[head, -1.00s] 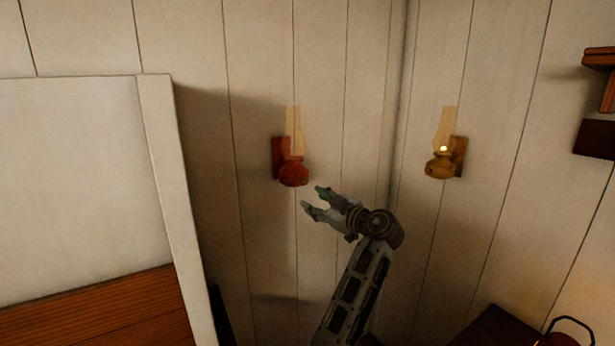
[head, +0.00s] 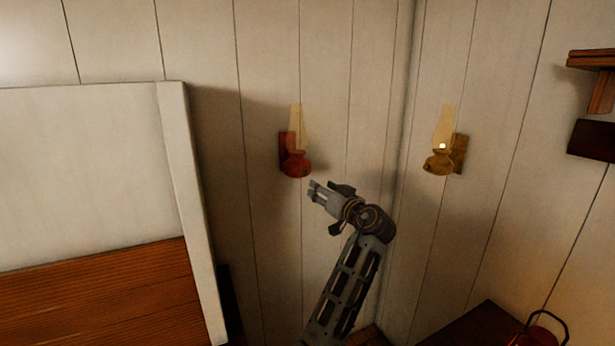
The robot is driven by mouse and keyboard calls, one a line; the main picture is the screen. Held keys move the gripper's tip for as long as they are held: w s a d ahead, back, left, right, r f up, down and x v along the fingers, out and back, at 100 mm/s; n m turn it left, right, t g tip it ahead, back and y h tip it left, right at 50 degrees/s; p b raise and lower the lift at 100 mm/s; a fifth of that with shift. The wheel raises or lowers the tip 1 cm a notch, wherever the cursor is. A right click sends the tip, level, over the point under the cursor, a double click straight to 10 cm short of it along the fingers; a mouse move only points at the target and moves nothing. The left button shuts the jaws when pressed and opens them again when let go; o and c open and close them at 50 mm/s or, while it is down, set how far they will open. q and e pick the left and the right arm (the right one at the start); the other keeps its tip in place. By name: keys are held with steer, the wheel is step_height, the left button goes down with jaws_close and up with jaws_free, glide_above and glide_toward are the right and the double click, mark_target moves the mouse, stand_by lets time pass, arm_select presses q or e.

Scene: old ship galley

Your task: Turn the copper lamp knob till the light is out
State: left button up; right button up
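The copper lamp (head: 297,164) is reddish, with a clear glass chimney, and hangs on the left wall section just left of the corner. I see no bright flame in it. Its knob is too small to make out. My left gripper (head: 314,191) points left and up, its fingertips just below and right of the lamp's bowl. Its fingers look close together, with nothing visible between them. A small gap seems to separate them from the lamp, but I cannot tell the depth. My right gripper is not in view.
A yellowish brass lamp (head: 439,162) with a bright flame hangs right of the corner. A white panel with brown boards (head: 182,200) stands at left. A wooden shelf (head: 592,62) is at upper right, a red kettle-like thing (head: 540,338) at lower right.

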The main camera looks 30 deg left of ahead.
arm_select(q)
steer(key=m, duration=0.4)
steer(key=w+m+t, duration=0.1)
steer(key=m, duration=0.1)
steer(key=shift+d+r, duration=0.2)
steer(key=shift+r, duration=0.1)
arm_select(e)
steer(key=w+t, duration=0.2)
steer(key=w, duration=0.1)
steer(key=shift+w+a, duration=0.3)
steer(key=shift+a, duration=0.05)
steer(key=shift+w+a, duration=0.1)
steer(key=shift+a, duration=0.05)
